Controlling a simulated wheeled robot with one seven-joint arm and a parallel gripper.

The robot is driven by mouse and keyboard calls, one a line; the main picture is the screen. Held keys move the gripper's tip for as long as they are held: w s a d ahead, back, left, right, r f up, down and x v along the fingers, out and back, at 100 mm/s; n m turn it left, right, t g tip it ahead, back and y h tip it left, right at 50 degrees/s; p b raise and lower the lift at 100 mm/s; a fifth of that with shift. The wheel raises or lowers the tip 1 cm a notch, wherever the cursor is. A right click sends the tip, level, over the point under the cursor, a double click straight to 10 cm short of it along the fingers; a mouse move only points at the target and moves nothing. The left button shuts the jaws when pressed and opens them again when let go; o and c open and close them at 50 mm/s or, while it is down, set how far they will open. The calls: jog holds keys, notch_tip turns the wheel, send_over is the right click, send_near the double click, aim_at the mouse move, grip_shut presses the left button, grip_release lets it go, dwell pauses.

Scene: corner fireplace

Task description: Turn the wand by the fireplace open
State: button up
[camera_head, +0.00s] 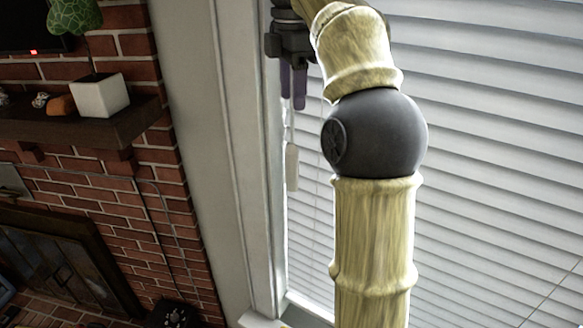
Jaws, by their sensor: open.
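A thin pale wand or cord with a white tapered end piece (292,167) hangs at the left edge of the window blinds, near the brick fireplace. I cannot tell for sure whether it is the wand. My gripper (292,98) is just above the white end piece, its two purple fingers pointing down. The fingers are open, with a narrow gap between them. The thin line passes up toward the fingers; whether it runs between them or behind them cannot be told. My arm hides part of the blinds and the top of the line.
White horizontal blinds (490,150) cover the window on the right, their slats tilted. A white window frame (265,190) stands beside the wall. On the left, a dark mantel (60,140) holds a white planter (101,96) above the brick fireplace (140,235).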

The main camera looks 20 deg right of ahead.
jog(key=f+b, duration=0.1)
jog(key=f, duration=0.1)
jog(key=b, duration=0.5)
send_over(292, 168)
jog(key=w, duration=0.1)
jog(key=f, duration=0.4)
jog(key=shift+d, duration=0.35)
notch_tip(292, 168, down, 11)
jog(key=shift+f+b, duration=0.1)
jog(key=shift+b, duration=1)
jog(key=shift+w, duration=0.1)
jog(key=c, duration=1)
